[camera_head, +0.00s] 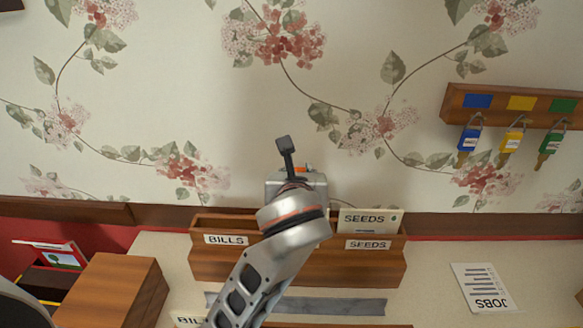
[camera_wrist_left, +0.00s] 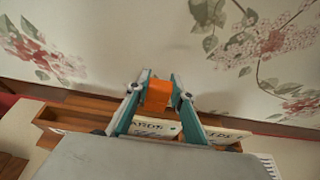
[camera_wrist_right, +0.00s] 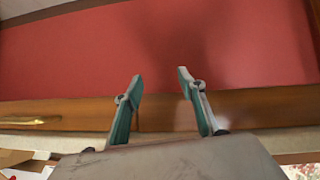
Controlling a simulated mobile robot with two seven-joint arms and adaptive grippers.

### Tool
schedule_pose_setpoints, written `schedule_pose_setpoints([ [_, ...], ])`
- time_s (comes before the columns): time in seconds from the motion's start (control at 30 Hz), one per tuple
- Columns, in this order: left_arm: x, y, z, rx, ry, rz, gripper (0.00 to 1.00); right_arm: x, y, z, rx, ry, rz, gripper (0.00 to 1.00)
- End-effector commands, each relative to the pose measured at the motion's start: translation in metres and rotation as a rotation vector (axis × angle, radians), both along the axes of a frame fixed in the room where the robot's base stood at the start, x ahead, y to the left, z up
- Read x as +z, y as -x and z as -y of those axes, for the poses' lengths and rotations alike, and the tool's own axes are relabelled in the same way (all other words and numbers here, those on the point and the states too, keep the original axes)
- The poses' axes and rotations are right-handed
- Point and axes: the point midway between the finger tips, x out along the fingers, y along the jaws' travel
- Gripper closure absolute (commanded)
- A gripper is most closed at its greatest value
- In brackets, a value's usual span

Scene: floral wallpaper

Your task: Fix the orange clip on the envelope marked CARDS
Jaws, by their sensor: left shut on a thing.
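The orange clip (camera_wrist_left: 157,94) is between the fingertips of my left gripper (camera_wrist_left: 159,88), which is shut on it. A sliver of orange also shows in the head view (camera_head: 303,168), beyond my left wrist. The pale CARDS envelope (camera_wrist_left: 152,124) stands in the wooden rack (camera_head: 380,262) just below the clip, its lettering partly hidden by the fingers. I cannot tell whether the clip touches its top edge. In the head view my left arm hides the rack's middle. My right gripper (camera_wrist_right: 160,92) is open and empty in its own wrist view.
The SEEDS envelope (camera_head: 368,220) stands at the rack's right end, close beside the left gripper. The BILLS label (camera_head: 226,239) marks the left end. A wooden key rack (camera_head: 510,104) hangs at right. A JOBS sheet (camera_head: 484,288) lies on the table.

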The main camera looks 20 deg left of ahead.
Motion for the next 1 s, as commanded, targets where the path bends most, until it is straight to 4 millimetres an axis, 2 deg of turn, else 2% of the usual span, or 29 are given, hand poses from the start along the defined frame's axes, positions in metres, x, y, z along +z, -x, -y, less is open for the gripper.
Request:
schedule_pose_setpoints([
  [0.27,-0.008,0.002,0.002,-0.002,-0.001,0.0,0.9,-0.003,0.003,0.003,0.001,0.006,-0.006,0.6],
  [0.63,-0.035,0.001,0.001,-0.001,-0.002,-0.002,0.9,-0.004,0.005,0.007,0.01,0.017,-0.009,0.6],
  [1.0,-0.06,0.002,0.001,-0.002,-0.001,0.0,0.9,-0.004,0.003,0.0,0.009,0.004,-0.005,0.6],
])
